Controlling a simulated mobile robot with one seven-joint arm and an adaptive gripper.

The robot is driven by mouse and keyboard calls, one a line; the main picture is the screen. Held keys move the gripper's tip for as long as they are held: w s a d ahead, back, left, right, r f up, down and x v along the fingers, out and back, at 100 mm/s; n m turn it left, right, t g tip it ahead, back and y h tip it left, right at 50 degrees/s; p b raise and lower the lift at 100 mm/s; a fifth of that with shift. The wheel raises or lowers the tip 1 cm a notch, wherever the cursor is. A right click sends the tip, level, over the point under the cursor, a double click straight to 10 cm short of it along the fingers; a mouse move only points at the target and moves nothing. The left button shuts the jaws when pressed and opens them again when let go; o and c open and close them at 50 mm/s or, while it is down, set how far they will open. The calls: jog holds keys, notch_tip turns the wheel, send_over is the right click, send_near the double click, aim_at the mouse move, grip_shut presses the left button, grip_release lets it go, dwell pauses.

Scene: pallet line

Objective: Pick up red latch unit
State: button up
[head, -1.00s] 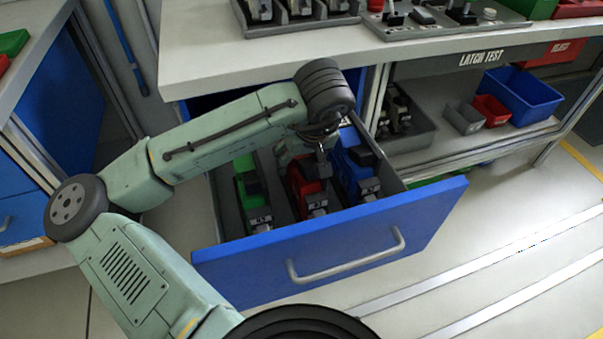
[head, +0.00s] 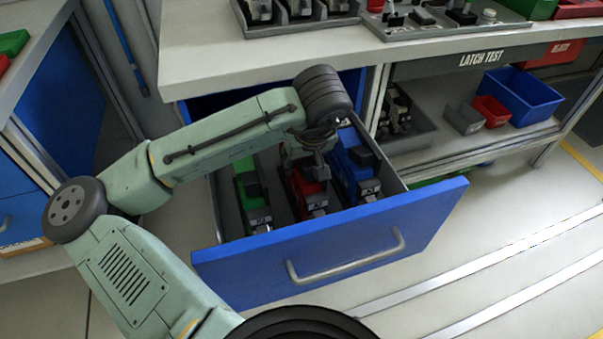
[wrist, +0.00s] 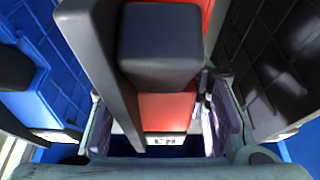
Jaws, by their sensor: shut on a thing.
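The red latch unit (head: 312,194) sits in the open blue drawer (head: 345,263), in the middle of a row of three. In the wrist view its red body (wrist: 166,112) with a dark grey block on top fills the centre. My gripper (head: 317,167) reaches down over it from above. In the wrist view my gripper's fingers stand on either side of the unit, shut on it; the contact itself is partly hidden by the unit's dark top.
A green unit (head: 250,185) lies left of the red one and a blue unit (head: 352,172) lies close on its right, within the drawer walls. The workbench top (head: 240,50) is behind the drawer. A blue bin (head: 522,97) stands on the shelf at right.

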grip_shut()
jog(key=shift+r, duration=0.1)
dwell(0.4)
notch_tip(320, 180, up, 18)
jog(key=p, duration=0.1)
jog(key=shift+p, duration=0.3)
